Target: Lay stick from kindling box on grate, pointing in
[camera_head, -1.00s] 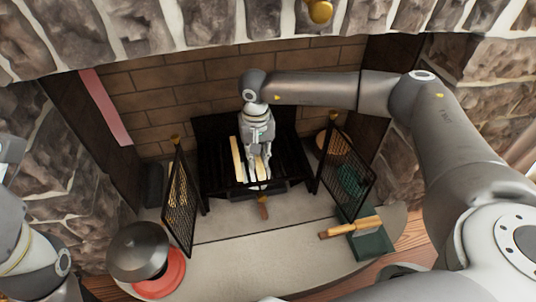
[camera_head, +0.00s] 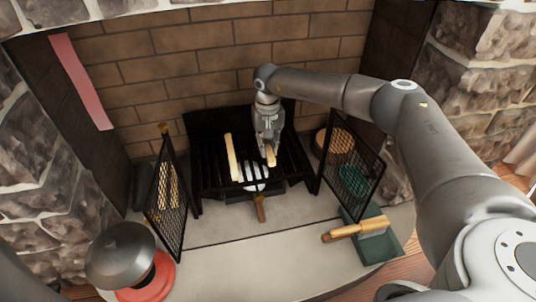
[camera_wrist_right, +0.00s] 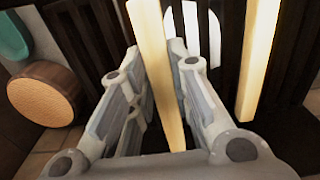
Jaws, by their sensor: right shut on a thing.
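My right gripper (camera_head: 270,150) is over the right half of the black grate (camera_head: 205,170). It is shut on a pale wooden stick (camera_head: 271,157), of which only a short end shows below the fingers. In the right wrist view, the held stick (camera_wrist_right: 152,50) runs between the fingers (camera_wrist_right: 155,110) and away from me. Another pale stick (camera_head: 233,157) lies on the left part of the grate, pointing front to back; it also shows at right in the wrist view (camera_wrist_right: 258,50). Whether the held stick touches the grate is unclear. My left gripper is out of view.
Black mesh screens (camera_head: 168,205) (camera_head: 352,170) flank the grate. Yellowish pieces (camera_head: 165,185) show behind the left one. A pale round thing (camera_head: 253,177) and a wooden handle (camera_head: 260,208) are at the grate's front. A wooden-handled tool (camera_head: 350,230) lies on a green block (camera_head: 385,243).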

